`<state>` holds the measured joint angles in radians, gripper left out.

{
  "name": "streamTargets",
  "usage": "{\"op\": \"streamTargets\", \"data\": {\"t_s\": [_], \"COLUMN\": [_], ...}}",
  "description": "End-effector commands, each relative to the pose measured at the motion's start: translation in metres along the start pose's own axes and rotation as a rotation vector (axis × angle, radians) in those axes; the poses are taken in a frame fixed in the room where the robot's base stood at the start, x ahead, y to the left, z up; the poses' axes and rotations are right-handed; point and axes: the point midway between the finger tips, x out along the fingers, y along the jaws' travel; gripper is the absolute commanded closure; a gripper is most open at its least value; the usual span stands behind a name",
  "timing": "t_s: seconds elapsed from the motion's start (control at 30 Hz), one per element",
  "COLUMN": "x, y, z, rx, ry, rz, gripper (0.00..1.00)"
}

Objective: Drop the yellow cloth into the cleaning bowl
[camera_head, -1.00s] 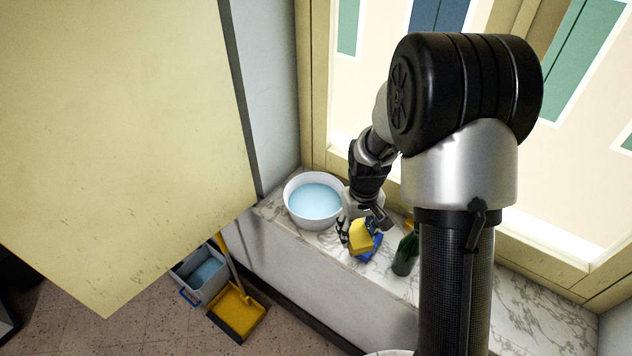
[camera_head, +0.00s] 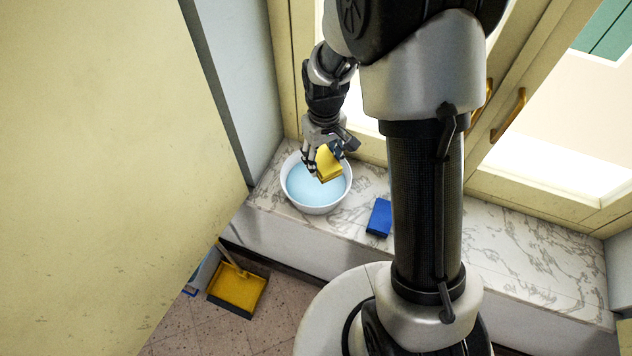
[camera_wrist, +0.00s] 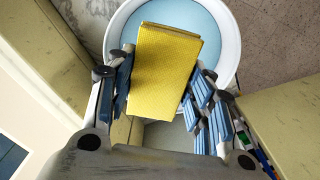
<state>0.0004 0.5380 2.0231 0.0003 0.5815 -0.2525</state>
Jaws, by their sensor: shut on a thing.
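The yellow cloth (camera_head: 328,164) is a folded block held in my gripper (camera_head: 325,158). The cleaning bowl (camera_head: 316,209) is white and round with light blue liquid inside, and stands on the marble ledge near the corner. My gripper is shut on the cloth, and from the head view both are over the right part of the bowl. In the wrist view the cloth (camera_wrist: 166,70) sits between the finger pads of my gripper (camera_wrist: 160,95), with the bowl (camera_wrist: 232,50) behind it. Part of the bowl is hidden by the cloth.
A blue cloth or sponge (camera_head: 379,217) lies on the marble ledge (camera_head: 530,262) right of the bowl. A window with brass handles (camera_head: 508,115) backs the ledge. A yellow dustpan (camera_head: 238,289) is on the floor below. A pale yellow panel (camera_head: 90,150) fills the left.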

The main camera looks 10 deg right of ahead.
Motion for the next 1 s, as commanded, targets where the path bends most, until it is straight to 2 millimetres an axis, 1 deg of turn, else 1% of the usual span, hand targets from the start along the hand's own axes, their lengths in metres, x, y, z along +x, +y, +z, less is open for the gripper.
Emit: {"op": "streamTargets", "data": {"t_s": [0.03,0.1,0.2,0.3,0.6,0.63,0.9,1.0], "x": [0.010,0.019,0.031,0.038,0.039,0.039,0.039,0.039], "y": [0.000,0.000,0.000,0.000,0.000,0.000,0.000,0.000], "z": [0.000,0.000,0.000,0.000,0.000,0.000,0.000,0.000], "rx": [0.000,0.000,0.000,0.000,0.001,0.001,0.001,0.001], "ry": [-0.001,-0.001,0.000,0.000,0.001,0.001,0.001,0.001], "rz": [0.000,0.000,0.000,0.000,0.000,0.000,0.000,0.000], "gripper": [0.75,0.75,0.75,0.75,0.75,0.52,0.34,0.29]}}
